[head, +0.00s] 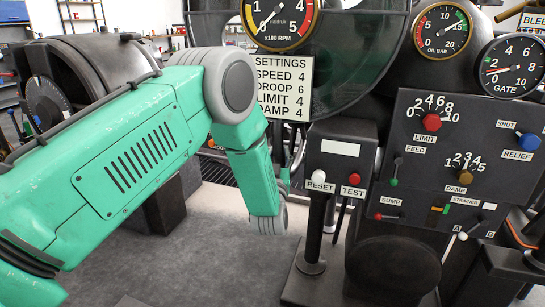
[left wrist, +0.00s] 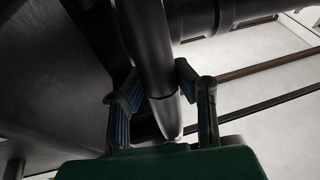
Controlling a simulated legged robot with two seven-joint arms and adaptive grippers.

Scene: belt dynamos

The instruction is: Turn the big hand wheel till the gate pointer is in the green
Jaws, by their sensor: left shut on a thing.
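The gate gauge (head: 512,66) is at the upper right in the head view. In the left wrist view my left gripper (left wrist: 155,97) is shut on a dark round bar (left wrist: 151,50), one finger on each side. The bar may be part of the big hand wheel, but the whole wheel does not show. My right gripper is not in view.
A control box (head: 450,150) with knobs and small levers stands at the right. A settings plate (head: 284,84) hangs below the RPM gauge (head: 281,18). Grey floor (head: 215,245) shows below my arm.

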